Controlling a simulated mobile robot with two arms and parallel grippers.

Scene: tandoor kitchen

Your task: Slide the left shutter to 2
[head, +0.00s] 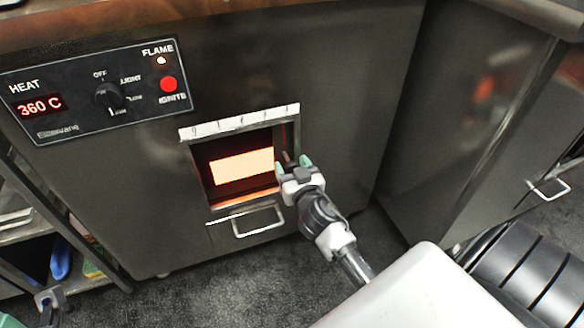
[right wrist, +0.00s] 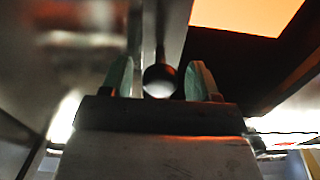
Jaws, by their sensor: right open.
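The firing opening in the dark oven front glows orange in the head view. A pale strip with tick marks (head: 240,122) runs along its top; its numbers are too small to read. A dark panel (head: 287,138) shows at the opening's right side; I cannot tell which shutter it is. My right gripper (head: 292,163) is at the opening's right edge. In the right wrist view its open fingers (right wrist: 160,82) stand either side of a round dark knob (right wrist: 160,80). I cannot tell whether they touch it. A grey piece at the lower left looks like my left gripper (head: 50,298); its jaws are unclear.
A control panel (head: 95,90) with a dial and red button is at the upper left, its display reading 360 C. A metal handle (head: 258,222) sits below the opening. A second dark cabinet (head: 480,110) stands at the right. Shelves are at the far left.

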